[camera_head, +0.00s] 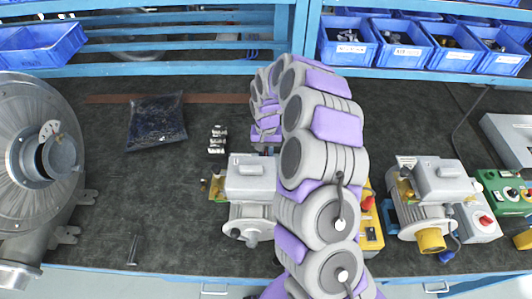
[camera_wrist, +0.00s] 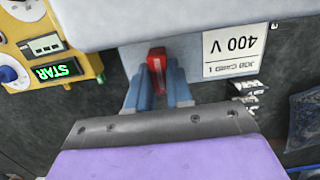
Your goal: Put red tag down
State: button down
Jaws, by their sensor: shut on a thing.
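In the wrist view my gripper (camera_wrist: 157,84) has its two blue-grey fingers closed on a small red tag (camera_wrist: 157,60). The tag sticks out past the fingertips, in front of a light grey surface (camera_wrist: 195,65) with a white "400 V" job card label (camera_wrist: 235,50). I cannot tell if the tag touches that surface. In the head view my arm hides the tag and most of the gripper, near the grey-topped motor unit (camera_head: 250,178) at mid-bench.
A yellow control box (camera_wrist: 45,45) with a green display is at the wrist view's upper left. In the head view, a second motor unit (camera_head: 435,190) stands right, a large blower housing (camera_head: 40,150) left, and a dark bag (camera_head: 157,122) behind. The left-middle bench (camera_head: 150,200) is mostly clear.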

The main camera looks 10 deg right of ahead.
aim_at(266, 152)
jog(key=c, duration=1)
grip_release()
jog(key=shift+f, duration=0.1)
notch_tip(266, 152, up, 11)
jog(key=w+p, duration=0.1)
jog(key=s+a+r+n, duration=0.2)
jog(key=s+r, duration=0.6)
jog(key=shift+n, duration=0.5)
jog(key=s+r, duration=0.1)
jog(key=s, duration=0.9)
jog(key=s+d+r, duration=0.1)
jog(key=s, duration=1)
jog(key=s+d+r, duration=0.1)
jog(key=s, duration=0.9)
jog(key=shift+s+r, duration=0.2)
jog(key=shift+s, duration=0.2)
